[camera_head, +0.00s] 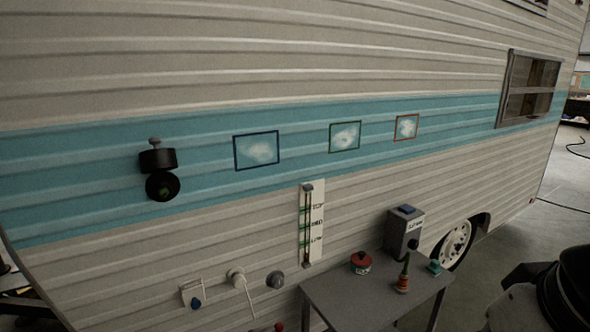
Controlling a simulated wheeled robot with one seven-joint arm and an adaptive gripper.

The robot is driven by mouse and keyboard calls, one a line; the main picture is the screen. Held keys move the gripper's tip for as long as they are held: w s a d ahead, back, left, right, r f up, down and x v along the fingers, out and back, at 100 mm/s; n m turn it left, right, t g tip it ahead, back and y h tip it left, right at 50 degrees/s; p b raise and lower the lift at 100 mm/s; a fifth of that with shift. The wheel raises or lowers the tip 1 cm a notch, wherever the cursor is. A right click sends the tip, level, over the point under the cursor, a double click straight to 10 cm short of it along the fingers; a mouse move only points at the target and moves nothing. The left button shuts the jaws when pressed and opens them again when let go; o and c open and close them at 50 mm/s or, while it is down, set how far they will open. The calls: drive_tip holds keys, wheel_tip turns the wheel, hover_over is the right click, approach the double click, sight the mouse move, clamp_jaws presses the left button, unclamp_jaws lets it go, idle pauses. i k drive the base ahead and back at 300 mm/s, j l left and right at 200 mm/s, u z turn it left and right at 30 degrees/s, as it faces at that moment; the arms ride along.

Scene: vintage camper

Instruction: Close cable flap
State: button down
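On the camper's blue stripe at the left is a round black fitting. Its upper black part (157,160) sticks out from the wall and has a small grey knob on top. Below it is a round black socket (162,187) with a dull greenish centre facing out. The upper part looks like a flap standing raised off the socket, though its hinge is too small to make out. Nothing touches it. A dark part of my own body shows at the lower right, far from this fitting. My gripper's fingers are not in view.
Lower on the wall are a white box with a blue knob (191,296), a white round fitting (237,276) and a grey cap (275,280). A vertical slider panel (311,222) is right of them. A grey table (345,298) bearing several small objects stands against the camper.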

sight(157, 160)
drive_tip(key=i+j, duration=0.1)
drive_tip(key=j, duration=0.25)
drive_tip(key=i+j, duration=0.15)
drive_tip(key=j, duration=0.25)
drive_tip(key=i+j, duration=0.1)
drive_tip(key=j, duration=0.25)
drive_tip(key=i+j, duration=0.1)
drive_tip(key=j, duration=0.25)
drive_tip(key=i+j, duration=0.15)
drive_tip(key=j, duration=0.25)
drive_tip(key=i+j, duration=0.1)
drive_tip(key=j, duration=0.25)
drive_tip(key=i+j, duration=0.15)
drive_tip(key=j, duration=0.2)
drive_tip(key=k+u, duration=0.05)
